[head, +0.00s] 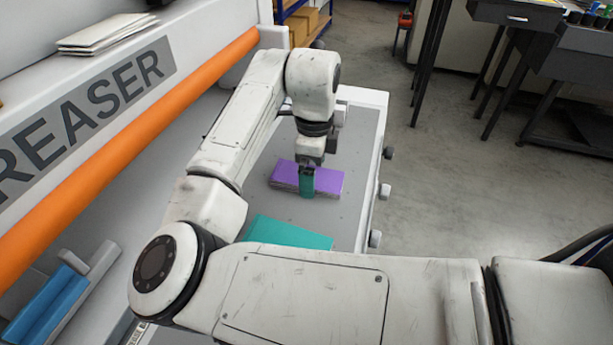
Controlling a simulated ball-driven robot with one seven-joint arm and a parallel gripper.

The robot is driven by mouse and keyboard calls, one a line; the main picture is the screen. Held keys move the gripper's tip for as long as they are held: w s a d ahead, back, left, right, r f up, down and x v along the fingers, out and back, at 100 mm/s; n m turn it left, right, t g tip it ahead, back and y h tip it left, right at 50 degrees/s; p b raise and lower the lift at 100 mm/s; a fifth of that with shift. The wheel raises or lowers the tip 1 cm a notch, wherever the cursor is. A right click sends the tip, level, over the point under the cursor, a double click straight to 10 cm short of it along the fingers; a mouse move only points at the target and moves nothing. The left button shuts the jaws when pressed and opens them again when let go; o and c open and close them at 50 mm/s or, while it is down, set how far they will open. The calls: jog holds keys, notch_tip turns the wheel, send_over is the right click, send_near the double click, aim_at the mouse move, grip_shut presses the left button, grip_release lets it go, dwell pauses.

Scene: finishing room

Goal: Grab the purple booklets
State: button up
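The purple booklets (327,182) lie as a low stack on the grey bed of the creaser, with pale page edges along the front. My gripper (307,190) points down at the stack, and its green-tipped end covers the middle of the near edge. Purple shows on both sides of it. The far finger is hidden, so I cannot tell whether the fingers are open or closed on the stack, or whether they touch it.
A teal booklet stack (285,232) lies nearer on the same bed (345,215), partly behind my arm. The creaser's orange bar (130,155) and labelled panel run along the left. Knobs (384,191) stick out on the right edge. Open floor (455,200) lies beyond.

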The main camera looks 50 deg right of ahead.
jog(key=shift+f, duration=0.5)
jog(key=c, duration=1.2)
jog(key=shift+o, duration=0.2)
jog(key=shift+r, duration=0.1)
